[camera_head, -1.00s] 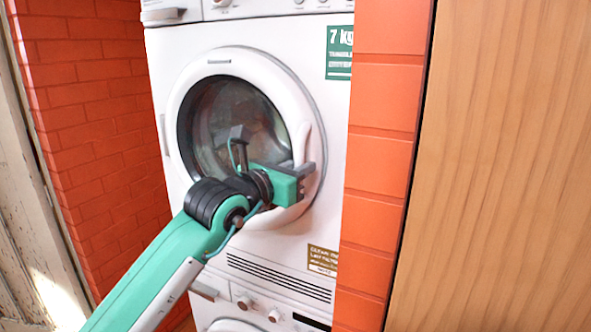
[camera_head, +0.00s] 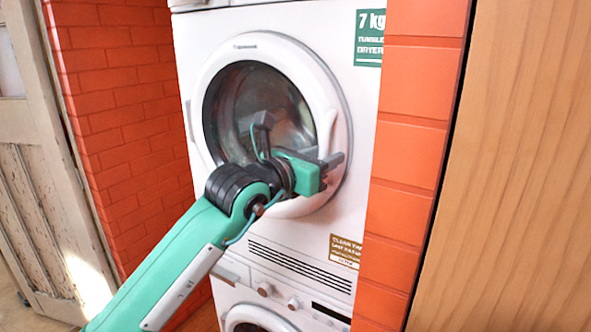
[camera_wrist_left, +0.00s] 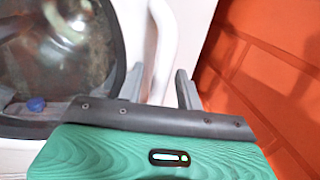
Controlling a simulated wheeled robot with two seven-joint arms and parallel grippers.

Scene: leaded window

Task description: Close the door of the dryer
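The dryer (camera_head: 290,235) is white and stands in a brick recess. Its round door (camera_head: 212,72) has a white ring and dark glass, and looks nearly flush with the front; I cannot tell whether it is fully shut. My left gripper (camera_head: 331,161) is at the right edge of the door, by the raised white handle (camera_head: 327,127). In the left wrist view, the two grey fingers of the left gripper (camera_wrist_left: 159,88) are apart, and the white handle (camera_wrist_left: 163,45) shows between them. Contact is not clear. My right gripper is out of view.
An orange brick pillar (camera_head: 409,160) stands close to the right of the dryer, with a wooden panel (camera_head: 520,170) beyond it. A brick wall (camera_head: 120,110) and a worn wooden door (camera_head: 35,200) are at the left. Another appliance (camera_head: 235,285) sits below.

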